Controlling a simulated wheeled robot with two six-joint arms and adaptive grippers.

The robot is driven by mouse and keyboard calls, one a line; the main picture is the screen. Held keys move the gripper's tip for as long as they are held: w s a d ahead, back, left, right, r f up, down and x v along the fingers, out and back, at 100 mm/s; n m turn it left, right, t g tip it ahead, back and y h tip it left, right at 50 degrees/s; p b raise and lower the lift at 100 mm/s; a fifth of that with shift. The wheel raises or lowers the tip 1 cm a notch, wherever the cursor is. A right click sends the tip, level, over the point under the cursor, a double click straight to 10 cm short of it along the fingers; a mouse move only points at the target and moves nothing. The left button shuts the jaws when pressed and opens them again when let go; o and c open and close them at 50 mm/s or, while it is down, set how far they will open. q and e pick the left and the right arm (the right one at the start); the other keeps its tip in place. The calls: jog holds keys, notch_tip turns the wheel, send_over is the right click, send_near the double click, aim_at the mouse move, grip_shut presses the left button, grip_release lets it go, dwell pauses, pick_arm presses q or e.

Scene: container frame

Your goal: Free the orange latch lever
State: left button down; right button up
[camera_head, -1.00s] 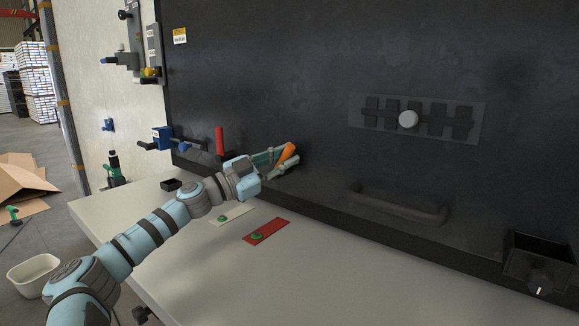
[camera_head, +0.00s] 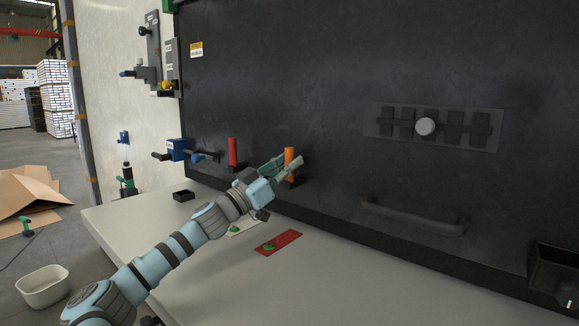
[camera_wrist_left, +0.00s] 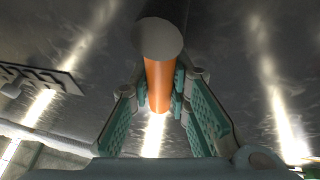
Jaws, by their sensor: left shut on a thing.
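The orange latch lever (camera_head: 290,155) stands about upright in front of the dark panel, right of a red lever (camera_head: 233,152). My left gripper (camera_head: 287,166) is shut on the orange lever, one finger on each side of it. In the left wrist view the lever (camera_wrist_left: 159,85) runs between the two green-padded fingers (camera_wrist_left: 161,98), its grey round end toward the camera. My right gripper is not in view.
A blue clamp (camera_head: 179,150) sits left of the red lever. The table (camera_head: 330,285) below holds a red plate (camera_head: 279,243) and a small black tray (camera_head: 183,196).

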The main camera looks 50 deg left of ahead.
pick_arm(q)
jog(key=shift+f, duration=0.25)
jog(key=c, duration=1.9)
grip_release()
jog(key=o, duration=0.3)
jog(key=shift+w, duration=0.2)
jog(key=shift+o, duration=0.6)
jog(key=shift+w+a+f, duration=0.1)
jog(key=shift+w+a, duration=0.05)
